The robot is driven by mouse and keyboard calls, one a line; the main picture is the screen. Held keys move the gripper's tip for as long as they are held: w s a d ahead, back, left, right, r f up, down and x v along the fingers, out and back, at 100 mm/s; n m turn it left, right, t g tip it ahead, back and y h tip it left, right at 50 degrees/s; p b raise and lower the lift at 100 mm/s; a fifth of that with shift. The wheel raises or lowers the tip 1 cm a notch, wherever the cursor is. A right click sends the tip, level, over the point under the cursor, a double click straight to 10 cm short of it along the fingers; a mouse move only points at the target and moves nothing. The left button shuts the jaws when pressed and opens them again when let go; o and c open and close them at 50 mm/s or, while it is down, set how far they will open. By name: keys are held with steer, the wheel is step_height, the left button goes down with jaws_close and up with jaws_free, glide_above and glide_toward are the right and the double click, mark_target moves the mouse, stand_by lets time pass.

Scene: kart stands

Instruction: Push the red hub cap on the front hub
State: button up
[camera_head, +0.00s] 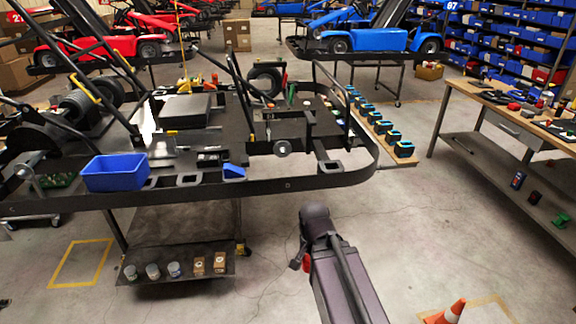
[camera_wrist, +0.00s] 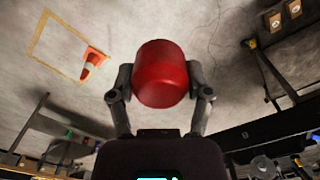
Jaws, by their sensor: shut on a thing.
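The red hub cap (camera_wrist: 162,75) is a smooth, rounded red piece between the two fingers of my gripper (camera_wrist: 160,88) in the wrist view. The fingers press on its left and right sides, and it is held in the air over the floor. In the head view my arm hides most of the gripper; a small red patch (camera_head: 307,263) shows beside the arm, and I cannot tell whether it is the cap. A round grey hub (camera_head: 283,148) sits on the near side of the kart chassis, beyond and left of my arm. The cap is apart from it.
The kart stand (camera_head: 288,186) has a black rim rail on its near side. A blue bin (camera_head: 115,172) sits at its left, and several black-and-blue blocks (camera_head: 404,149) line its right. A workbench (camera_head: 480,100) stands right. An orange cone (camera_head: 447,312) is on the floor in front.

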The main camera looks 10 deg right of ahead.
steer(key=shift+a, duration=0.1)
steer(key=w+f+m+t+y+b, duration=0.2)
steer(key=w+b, duration=0.1)
steer(key=w, duration=0.9)
steer(key=w+d+r+m+t+h+b, duration=0.1)
steer(key=w+r+m+t+b, duration=0.3)
steer(key=w+t, duration=0.4)
steer(key=w+d+r+m+t+h+b, duration=0.1)
steer(key=w+r+m+t+b, duration=0.3)
steer(key=w, duration=1.5)
steer(key=shift+w+r+t, duration=0.2)
steer(key=shift+r+t, duration=0.45)
steer(key=shift+t, duration=1.35)
steer(key=shift+w+m, duration=0.1)
steer(key=shift+m, duration=0.2)
